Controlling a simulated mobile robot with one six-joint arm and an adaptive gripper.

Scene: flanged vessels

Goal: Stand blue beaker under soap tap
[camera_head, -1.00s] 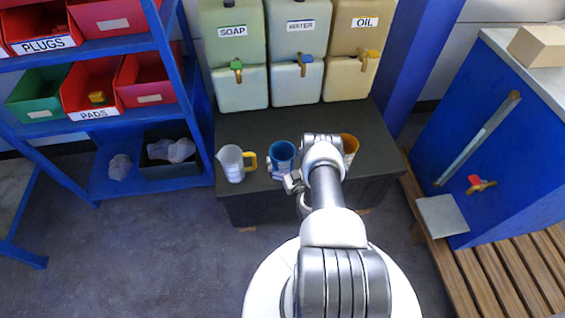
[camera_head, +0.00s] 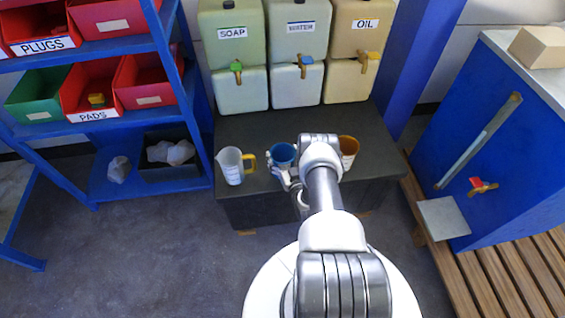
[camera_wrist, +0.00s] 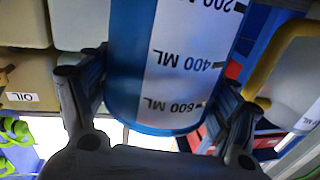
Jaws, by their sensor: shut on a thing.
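The blue beaker (camera_head: 282,153) is on or just above the dark bench, in front of the water tank; I cannot tell whether its base touches. In the wrist view the beaker (camera_wrist: 165,70), with a white volume scale, fills the space between the fingers. My gripper (camera_wrist: 160,100) is shut on it, one finger on each side. In the head view my gripper (camera_head: 284,176) is partly hidden by my arm. The soap tap (camera_head: 237,68), with a green handle, is on the soap tank (camera_head: 233,40), left of and behind the beaker.
A clear jug with a yellow handle (camera_head: 232,166) stands left of the beaker, in front of the soap tank. An orange beaker (camera_head: 348,150) stands to the right. The water tap (camera_head: 304,62) and oil tap (camera_head: 368,57) are behind. The bench (camera_head: 255,125) is clear below the tanks.

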